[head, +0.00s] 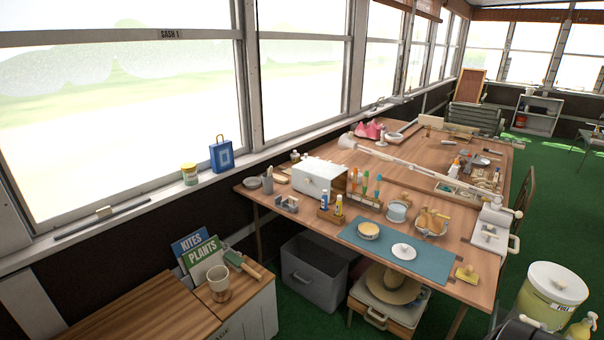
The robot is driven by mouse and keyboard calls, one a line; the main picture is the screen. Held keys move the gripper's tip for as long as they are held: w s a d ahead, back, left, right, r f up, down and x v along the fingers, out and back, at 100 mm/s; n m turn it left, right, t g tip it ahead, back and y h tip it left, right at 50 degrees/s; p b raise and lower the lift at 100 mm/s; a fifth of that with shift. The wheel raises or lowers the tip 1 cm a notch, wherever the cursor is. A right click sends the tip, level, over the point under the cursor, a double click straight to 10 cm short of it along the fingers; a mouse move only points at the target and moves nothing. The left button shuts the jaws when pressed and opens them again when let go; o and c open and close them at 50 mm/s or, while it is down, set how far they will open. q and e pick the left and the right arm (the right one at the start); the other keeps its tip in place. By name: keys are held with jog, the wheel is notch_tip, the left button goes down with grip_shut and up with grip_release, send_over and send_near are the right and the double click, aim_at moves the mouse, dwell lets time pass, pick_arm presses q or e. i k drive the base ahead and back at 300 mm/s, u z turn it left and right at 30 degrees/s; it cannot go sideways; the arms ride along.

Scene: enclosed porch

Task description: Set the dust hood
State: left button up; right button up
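A pale funnel-shaped head, which looks like the dust hood (347,143), hangs low over the far left part of the wooden worktable (330,218). It sits at the end of a long jointed arm (420,170). The arm runs across the table to a white unit (491,232) at the table's right edge. I cannot tell whether the hood touches the table. A teal mat (440,265) lies at the near edge with a yellowish round dish (369,231) and a white lidded piece (404,251) on it. Neither of my grippers is in view.
A white box (318,178), a brush rack (364,199) and small bottles (338,205) crowd the table's left. A grey bin (314,273) stands below. A lidded bucket (550,296) stands at front right.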

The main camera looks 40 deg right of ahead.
aim_at(311, 176)
jog(key=z, duration=0.4)
jog(key=i, duration=0.95)
jog(key=z, duration=1.5)
jog(key=i, duration=0.65)
jog(key=z, duration=0.65)
